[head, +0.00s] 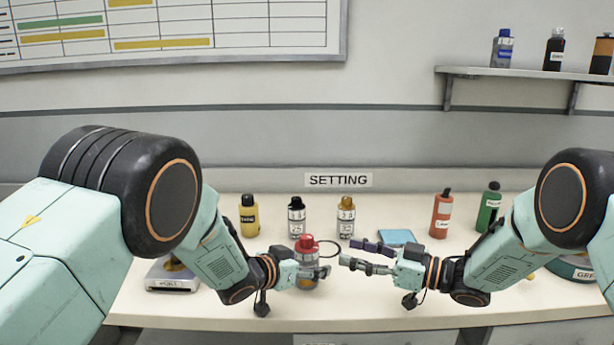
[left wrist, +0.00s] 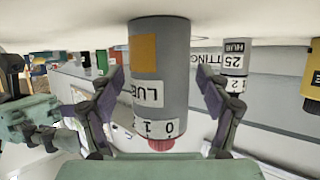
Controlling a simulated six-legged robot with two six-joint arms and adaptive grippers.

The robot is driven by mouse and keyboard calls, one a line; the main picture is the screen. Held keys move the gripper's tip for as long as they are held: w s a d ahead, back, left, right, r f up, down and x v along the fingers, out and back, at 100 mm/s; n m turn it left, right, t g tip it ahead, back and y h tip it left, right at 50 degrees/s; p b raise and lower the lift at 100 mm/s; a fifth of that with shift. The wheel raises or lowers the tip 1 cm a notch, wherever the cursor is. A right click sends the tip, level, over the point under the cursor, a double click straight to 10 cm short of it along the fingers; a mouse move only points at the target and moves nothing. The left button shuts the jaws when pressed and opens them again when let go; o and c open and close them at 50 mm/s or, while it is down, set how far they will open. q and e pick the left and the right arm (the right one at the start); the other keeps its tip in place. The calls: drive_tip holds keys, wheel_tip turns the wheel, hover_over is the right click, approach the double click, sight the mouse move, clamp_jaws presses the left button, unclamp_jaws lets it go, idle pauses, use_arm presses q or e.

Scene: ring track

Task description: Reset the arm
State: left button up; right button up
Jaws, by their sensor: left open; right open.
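My left gripper (head: 322,260) is over the middle of the table, open around a grey red-capped bottle (head: 306,243). In the left wrist view the bottle (left wrist: 160,70), with an orange patch and a "LUB" label, stands between the open fingers (left wrist: 164,95). That view is upside down; whether the fingers touch it I cannot tell. My right gripper (head: 358,256) is open and empty, pointing left, just right of the left one. Both arms reach in over the table.
On the white table (head: 400,312) stand a yellow bottle (head: 249,215), two grey bottles (head: 297,222) (head: 345,222), a red bottle (head: 441,214) and a green bottle (head: 488,208). A blue pad (head: 396,237) lies behind my right gripper. A scale-like device (head: 172,276) is at left.

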sight(311, 243)
use_arm(q)
drive_tip(key=shift+r, duration=0.1)
use_arm(e)
drive_tip(key=shift+a, duration=0.3)
drive_tip(key=shift+w, duration=0.1)
use_arm(q)
drive_tip(key=shift+s+a, duration=0.1)
drive_tip(key=shift+a, duration=0.05)
drive_tip(key=v, duration=1.2)
drive_tip(key=x, duration=1.2)
use_arm(e)
drive_tip(key=x, duration=1.1)
drive_tip(key=shift+a, duration=0.15)
drive_tip(key=shift+m+t+h, duration=1.5)
drive_tip(key=shift+m+t, duration=0.2)
drive_tip(key=shift+t, duration=0.5)
drive_tip(key=shift+m+t+h, duration=0.6)
drive_tip(key=shift+h, duration=0.1)
